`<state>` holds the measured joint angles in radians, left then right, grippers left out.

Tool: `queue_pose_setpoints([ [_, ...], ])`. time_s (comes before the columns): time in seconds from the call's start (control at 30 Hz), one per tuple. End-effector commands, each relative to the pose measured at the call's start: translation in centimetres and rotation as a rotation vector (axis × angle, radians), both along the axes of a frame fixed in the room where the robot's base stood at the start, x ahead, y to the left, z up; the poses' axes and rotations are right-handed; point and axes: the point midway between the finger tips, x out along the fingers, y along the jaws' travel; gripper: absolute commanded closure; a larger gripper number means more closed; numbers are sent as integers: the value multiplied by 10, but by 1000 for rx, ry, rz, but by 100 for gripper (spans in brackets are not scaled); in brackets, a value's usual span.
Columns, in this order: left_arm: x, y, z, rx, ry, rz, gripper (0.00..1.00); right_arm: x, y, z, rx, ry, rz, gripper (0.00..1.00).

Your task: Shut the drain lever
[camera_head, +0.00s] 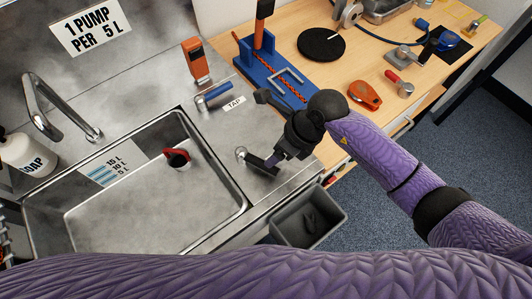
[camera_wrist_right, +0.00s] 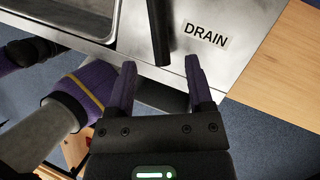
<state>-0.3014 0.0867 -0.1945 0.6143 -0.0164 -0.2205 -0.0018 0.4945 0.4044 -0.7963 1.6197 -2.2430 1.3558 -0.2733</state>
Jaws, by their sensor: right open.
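The drain lever is a dark bar on a round metal mount on the steel counter, right of the sink. In the wrist view the lever (camera_wrist_right: 158,32) runs down from the top edge, left of the DRAIN label (camera_wrist_right: 206,36). In the head view its mount (camera_head: 241,152) and dark bar (camera_head: 258,162) show beside my right gripper (camera_head: 273,160), which partly hides that spot. My right gripper (camera_wrist_right: 161,64) is open, and the lever's lower end lies near the gap between its fingertips, not clasped. My left gripper is not in view.
The steel sink (camera_head: 243,205) holds a dark drain piece with a red ring (camera_head: 177,157). A blue tap lever (camera_head: 213,95) and an orange device (camera_head: 196,60) stand behind. A grey bin (camera_head: 283,228) is below the counter edge. A wooden bench (camera_head: 365,60) holds tools at right.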

Motion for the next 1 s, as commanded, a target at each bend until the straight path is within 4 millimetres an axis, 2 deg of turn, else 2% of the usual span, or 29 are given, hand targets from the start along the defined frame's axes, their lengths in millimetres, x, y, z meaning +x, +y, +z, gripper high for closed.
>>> queue_pose_setpoints([
  [0.03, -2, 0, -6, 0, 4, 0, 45, -1, 6, -15, 3, 5, -1, 33],
  [0.2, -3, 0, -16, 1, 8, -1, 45, 1, 20, -45, 5, 4, -1, 33],
  [0.33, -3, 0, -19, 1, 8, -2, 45, 2, 25, -54, 5, 3, -2, 33],
  [0.57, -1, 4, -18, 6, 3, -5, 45, 2, 26, -54, 6, 1, -3, 33],
  [0.67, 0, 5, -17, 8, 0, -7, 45, 2, 26, -54, 6, 1, -3, 50],
  [0.9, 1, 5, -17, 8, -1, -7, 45, 2, 26, -54, 6, 1, -3, 100],
  [1.0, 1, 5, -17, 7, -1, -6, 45, 2, 26, -54, 6, 1, -3, 100],
])
